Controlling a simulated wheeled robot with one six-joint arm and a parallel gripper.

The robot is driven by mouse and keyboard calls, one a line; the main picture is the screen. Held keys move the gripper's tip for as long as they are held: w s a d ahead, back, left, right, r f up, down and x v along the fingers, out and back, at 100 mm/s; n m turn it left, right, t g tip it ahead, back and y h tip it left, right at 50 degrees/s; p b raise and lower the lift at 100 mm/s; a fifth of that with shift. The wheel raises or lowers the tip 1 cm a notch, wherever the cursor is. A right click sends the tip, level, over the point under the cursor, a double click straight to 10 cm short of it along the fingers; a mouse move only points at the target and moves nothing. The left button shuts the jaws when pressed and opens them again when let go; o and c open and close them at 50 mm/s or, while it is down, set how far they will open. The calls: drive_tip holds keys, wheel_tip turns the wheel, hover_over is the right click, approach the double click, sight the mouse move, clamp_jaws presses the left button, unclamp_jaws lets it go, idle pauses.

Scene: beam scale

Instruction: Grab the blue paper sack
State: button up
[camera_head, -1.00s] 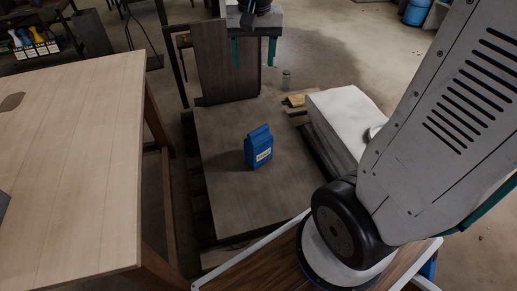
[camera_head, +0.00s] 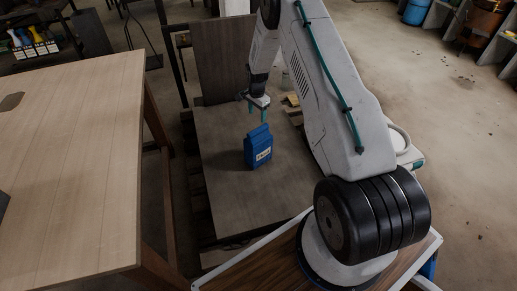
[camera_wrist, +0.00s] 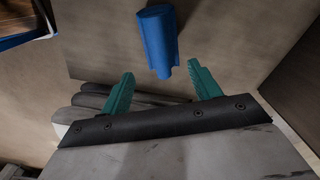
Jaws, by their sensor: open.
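The blue paper sack (camera_head: 258,148) stands upright on the dark flat platform (camera_head: 226,203), with a pale label on its front. In the wrist view the sack (camera_wrist: 158,40) shows from above, just ahead of the gap between my fingertips. No contact shows.
A light wooden table (camera_head: 85,160) stands at the left. An upright dark panel (camera_head: 220,60) is at the platform's far end. Small wood pieces (camera_head: 292,99) lie right of the platform. My arm hides much of the right side. The platform around the sack is clear.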

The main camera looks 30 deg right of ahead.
sight(259, 129)
drive_tip(key=shift+m, duration=0.4)
drive_tip(key=f, duration=1.2)
drive_tip(key=shift+d, duration=0.35)
drive_tip(key=shift+c, duration=0.2)
clamp_jaws()
drive_tip(key=shift+s+f, duration=0.1)
drive_tip(key=shift+s, duration=0.1)
